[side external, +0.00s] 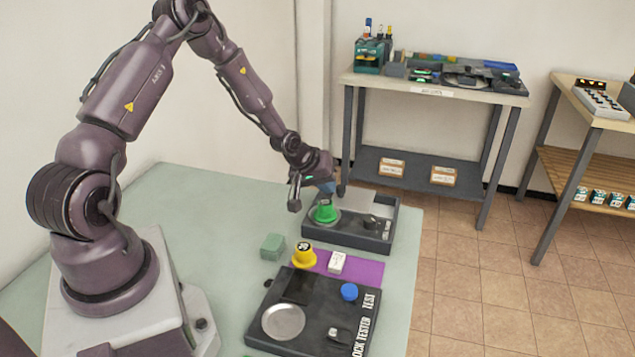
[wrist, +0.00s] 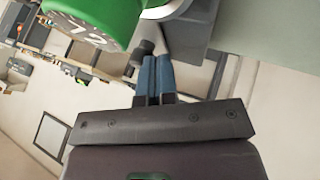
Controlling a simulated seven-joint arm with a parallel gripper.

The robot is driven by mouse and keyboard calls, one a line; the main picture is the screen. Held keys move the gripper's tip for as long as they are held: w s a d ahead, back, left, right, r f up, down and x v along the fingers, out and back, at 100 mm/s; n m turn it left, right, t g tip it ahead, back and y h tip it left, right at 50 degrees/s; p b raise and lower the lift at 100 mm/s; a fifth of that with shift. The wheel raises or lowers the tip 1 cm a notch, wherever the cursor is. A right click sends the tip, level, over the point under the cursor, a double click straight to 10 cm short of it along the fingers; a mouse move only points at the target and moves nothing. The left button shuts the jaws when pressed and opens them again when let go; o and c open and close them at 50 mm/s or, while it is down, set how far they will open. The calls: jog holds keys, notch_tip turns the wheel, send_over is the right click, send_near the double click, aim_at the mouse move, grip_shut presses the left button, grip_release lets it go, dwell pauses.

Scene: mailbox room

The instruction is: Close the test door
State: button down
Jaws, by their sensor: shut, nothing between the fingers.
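My gripper (side external: 328,188) is at the back box (side external: 345,241), above and just behind the green knob. In the wrist view its blue fingers (wrist: 153,66) are together with nothing between them. The green knob (side external: 326,212) sits on a round metal plate in the back box; it also shows large at the upper left of the wrist view (wrist: 95,22). The front box (side external: 262,337), lettered TEST and LOCK TESTER, has a round metal plate (side external: 283,321) and a blue knob (side external: 349,291). I cannot tell for sure which part is the test door.
Between the boxes are a purple mat (side external: 367,272), a yellow knob (side external: 304,257) and a white block (side external: 336,263). A green cube (side external: 272,246) stands left of them. The green table (side external: 180,205) is bare at the back left. A loaded workbench (side external: 437,91) stands behind.

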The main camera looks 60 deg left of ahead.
aim_at(364, 198)
jog(key=w+d, duration=0.4)
jog(key=shift+w+d, duration=0.35)
